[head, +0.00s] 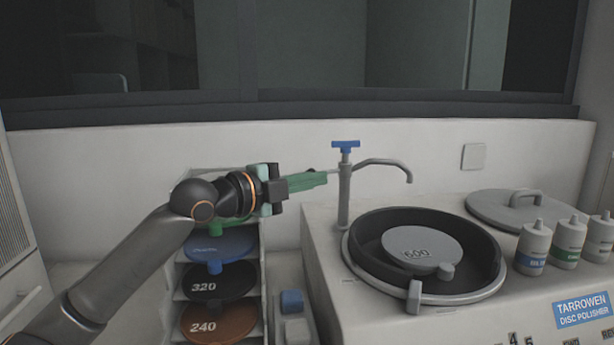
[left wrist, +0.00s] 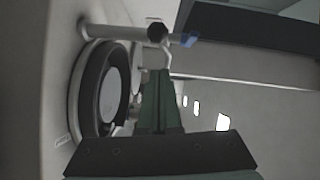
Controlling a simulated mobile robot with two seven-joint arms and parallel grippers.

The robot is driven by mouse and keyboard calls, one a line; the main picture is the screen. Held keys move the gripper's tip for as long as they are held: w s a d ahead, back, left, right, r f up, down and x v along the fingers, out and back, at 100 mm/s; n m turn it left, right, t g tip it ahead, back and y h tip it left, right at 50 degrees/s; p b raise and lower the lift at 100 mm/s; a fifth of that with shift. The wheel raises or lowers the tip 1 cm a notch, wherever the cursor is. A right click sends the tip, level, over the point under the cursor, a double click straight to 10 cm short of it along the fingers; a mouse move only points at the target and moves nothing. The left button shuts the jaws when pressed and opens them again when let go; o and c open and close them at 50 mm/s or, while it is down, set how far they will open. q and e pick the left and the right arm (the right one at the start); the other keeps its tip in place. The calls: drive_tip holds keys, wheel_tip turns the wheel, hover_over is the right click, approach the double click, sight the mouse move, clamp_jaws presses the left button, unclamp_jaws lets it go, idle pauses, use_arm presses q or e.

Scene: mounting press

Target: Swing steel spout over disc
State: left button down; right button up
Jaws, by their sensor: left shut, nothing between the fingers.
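The steel spout (head: 385,163) stands on an upright post (head: 344,200) with a blue handle (head: 345,145) on top. Its curved arm reaches right and its outlet hangs high near the back part of the disc (head: 412,243), marked 600. I cannot tell exactly whether the outlet is above it. The spout (left wrist: 167,62) and disc (left wrist: 110,97) also show in the left wrist view. My left gripper (head: 325,174) is shut and empty, its green fingertips close left of the post top. I cannot tell if they touch. My right gripper is out of view.
A black bowl (head: 480,265) surrounds the disc. A round lid (head: 490,208) and several white bottles (head: 533,248) stand to the right. A rack holds the blue, 320 and 240 discs (head: 207,325) below my left arm. A wall rises close behind.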

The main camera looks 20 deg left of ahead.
use_arm(q)
drive_tip(key=shift+w+a+f, duration=0.2)
drive_tip(key=shift+w+a, duration=0.65)
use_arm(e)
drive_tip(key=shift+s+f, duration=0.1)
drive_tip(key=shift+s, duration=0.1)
use_arm(q)
drive_tip(key=w+a+p, duration=0.1)
drive_tip(key=w+a, duration=0.2)
drive_tip(key=shift+a+r, duration=0.1)
drive_tip(key=shift+a, duration=0.1)
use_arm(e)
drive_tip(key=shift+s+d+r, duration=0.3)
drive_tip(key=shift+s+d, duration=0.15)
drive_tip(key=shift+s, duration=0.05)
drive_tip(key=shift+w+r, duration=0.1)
